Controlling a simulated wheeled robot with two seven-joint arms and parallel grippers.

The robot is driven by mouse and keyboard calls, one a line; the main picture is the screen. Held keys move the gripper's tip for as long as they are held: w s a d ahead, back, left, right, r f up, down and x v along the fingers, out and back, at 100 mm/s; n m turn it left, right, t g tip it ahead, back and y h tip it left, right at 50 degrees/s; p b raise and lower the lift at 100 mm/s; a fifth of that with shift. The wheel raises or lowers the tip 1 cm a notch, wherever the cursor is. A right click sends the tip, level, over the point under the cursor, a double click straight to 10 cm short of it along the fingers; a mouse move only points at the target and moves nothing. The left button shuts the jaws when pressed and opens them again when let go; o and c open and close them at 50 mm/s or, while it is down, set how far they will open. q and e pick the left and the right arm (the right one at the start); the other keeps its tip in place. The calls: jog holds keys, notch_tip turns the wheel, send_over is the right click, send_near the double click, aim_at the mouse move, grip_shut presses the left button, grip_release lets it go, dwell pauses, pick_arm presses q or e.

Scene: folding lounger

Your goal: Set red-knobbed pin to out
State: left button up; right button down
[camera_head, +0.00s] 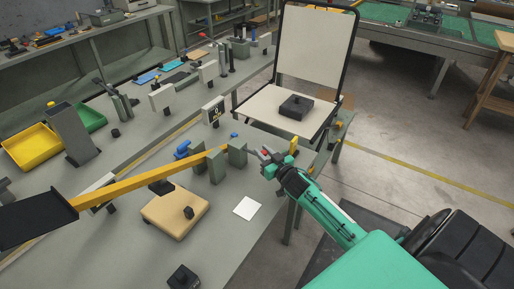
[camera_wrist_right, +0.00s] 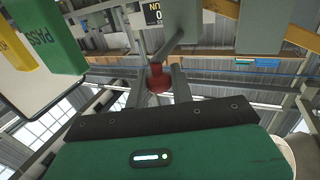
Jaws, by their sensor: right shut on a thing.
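The red knob (camera_head: 264,152) of the pin is at the fingertips of my right gripper (camera_head: 267,158), near the right edge of the grey bench. In the right wrist view the red knob (camera_wrist_right: 158,80) sits between the two fingers of my right gripper (camera_wrist_right: 160,88), which is shut on it. My left gripper is not in view.
A yellow bar (camera_head: 145,179) reaches across the bench from a black plate (camera_head: 35,220) to grey upright blocks (camera_head: 237,154). A black block (camera_head: 296,107) lies on the seat. A tan board (camera_head: 170,215) and white card (camera_head: 247,208) lie nearby. A green PASS sign (camera_wrist_right: 57,37) hangs close in the wrist view.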

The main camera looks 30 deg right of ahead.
jog(key=shift+f, duration=0.1)
jog(key=c, duration=1.6)
grip_release()
jog(key=shift+s+d, duration=0.1)
jog(key=shift+s, duration=0.2)
jog(key=shift+s, duration=0.5)
jog(key=s+b, duration=0.2)
jog(key=s, duration=1)
jog(key=shift+s+b, duration=0.3)
jog(key=shift+s, duration=0.05)
